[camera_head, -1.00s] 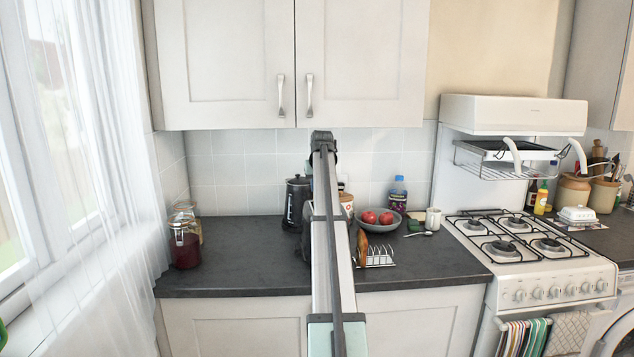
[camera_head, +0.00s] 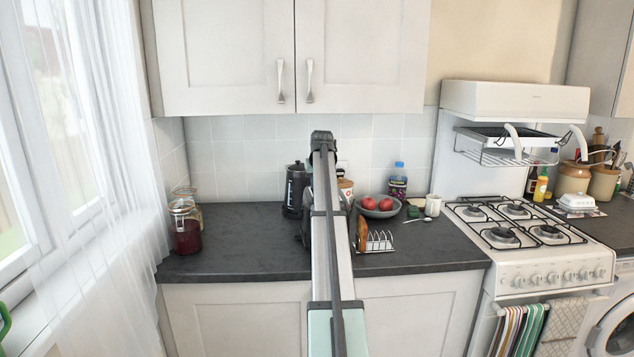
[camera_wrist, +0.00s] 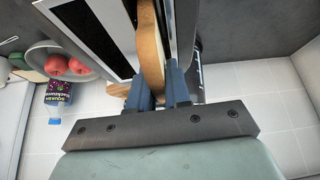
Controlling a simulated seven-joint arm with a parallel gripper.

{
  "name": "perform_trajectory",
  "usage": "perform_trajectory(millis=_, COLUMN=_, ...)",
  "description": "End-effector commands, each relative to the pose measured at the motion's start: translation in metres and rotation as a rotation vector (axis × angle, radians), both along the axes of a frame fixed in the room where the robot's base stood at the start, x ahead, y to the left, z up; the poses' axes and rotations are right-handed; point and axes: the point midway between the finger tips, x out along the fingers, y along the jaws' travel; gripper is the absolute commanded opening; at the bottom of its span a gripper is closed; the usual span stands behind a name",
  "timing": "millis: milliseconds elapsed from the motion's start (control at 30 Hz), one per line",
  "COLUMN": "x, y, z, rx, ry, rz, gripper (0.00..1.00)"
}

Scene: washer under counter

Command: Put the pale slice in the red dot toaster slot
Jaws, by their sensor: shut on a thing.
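In the wrist view, my gripper (camera_wrist: 162,90) is shut on a bread slice (camera_wrist: 151,48), seen edge-on with a tan crust between the two blue fingers. Beyond the fingertips, silver and dark panels (camera_wrist: 85,32) flank the slice; they look like the toaster's top. I cannot tell whether the slice is inside a slot or above it. No red dot is visible. In the head view, my arm hides the gripper, the held slice and most of the area behind them.
A wire toast rack (camera_head: 379,243) with a brown slice (camera_head: 363,235) stands right of my arm. Behind it are a bowl of red fruit (camera_head: 380,208), a bottle (camera_head: 398,182) and a mug (camera_head: 433,205). A black kettle (camera_head: 296,190) and jars (camera_head: 185,228) stand left. The counter (camera_head: 235,245) between is clear.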

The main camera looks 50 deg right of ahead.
Motion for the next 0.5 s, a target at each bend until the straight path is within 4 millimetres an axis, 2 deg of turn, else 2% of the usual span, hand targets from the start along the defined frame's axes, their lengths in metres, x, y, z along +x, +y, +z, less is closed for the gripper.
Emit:
perform_trajectory(millis=167, x=0.0001, y=-0.0001, z=0.0000, rx=0.000, ry=0.000, rz=0.000, gripper=0.00)
perform_trajectory(millis=200, x=0.0001, y=-0.0001, z=0.0000, rx=0.000, ry=0.000, rz=0.000, gripper=0.20)
perform_trajectory(millis=500, x=0.0001, y=-0.0001, z=0.0000, rx=0.000, ry=0.000, rz=0.000, gripper=0.47)
